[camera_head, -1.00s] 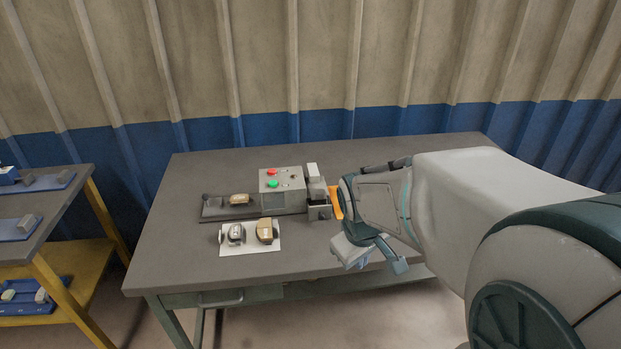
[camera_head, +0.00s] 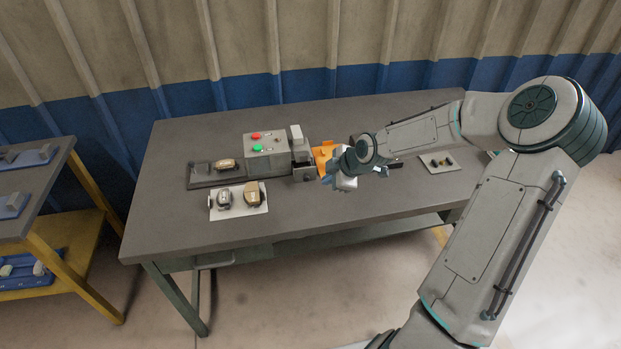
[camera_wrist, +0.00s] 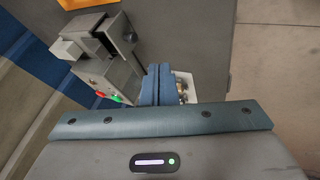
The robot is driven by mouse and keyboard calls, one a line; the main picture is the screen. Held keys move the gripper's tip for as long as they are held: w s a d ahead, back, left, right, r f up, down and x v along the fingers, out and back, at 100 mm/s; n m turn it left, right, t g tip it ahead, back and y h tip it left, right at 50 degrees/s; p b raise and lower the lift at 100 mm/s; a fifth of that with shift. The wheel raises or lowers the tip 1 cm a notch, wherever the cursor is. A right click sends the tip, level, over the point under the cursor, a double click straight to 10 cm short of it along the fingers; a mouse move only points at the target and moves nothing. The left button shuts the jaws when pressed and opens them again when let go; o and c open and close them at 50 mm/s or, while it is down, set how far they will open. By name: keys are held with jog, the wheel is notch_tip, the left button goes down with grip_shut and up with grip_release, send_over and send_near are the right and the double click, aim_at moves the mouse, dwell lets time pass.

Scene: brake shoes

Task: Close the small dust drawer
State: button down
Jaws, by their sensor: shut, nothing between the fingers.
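A grey bench machine (camera_head: 265,150) with red and green buttons stands on the table. A small dark grey box-like part (camera_head: 304,172) sticks out at its front right; it may be the dust drawer, but I cannot tell for sure or see how far out it is. In the wrist view the machine (camera_wrist: 100,72) is at upper left, with a dark-sided part (camera_wrist: 118,32) at its end. My gripper (camera_head: 329,180) is right of that part, in front of an orange piece (camera_head: 322,152). Its blue fingers (camera_wrist: 155,84) are shut and empty.
A white mat (camera_head: 240,212) with two brake parts lies in front of the machine. A small tray (camera_head: 440,163) sits at the right of the table (camera_head: 190,225). A handled table drawer (camera_head: 213,260) is under the front edge. A yellow-legged rack (camera_head: 85,235) stands left.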

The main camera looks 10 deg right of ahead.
jog(key=x, duration=1)
jog(key=shift+a+f+p, duration=0.1)
jog(key=shift+p, duration=0.2)
jog(key=shift+w+p, duration=0.45)
jog(key=shift+w, duration=0.75)
jog(key=shift+w+f, duration=0.1)
jog(key=shift+w, duration=0.75)
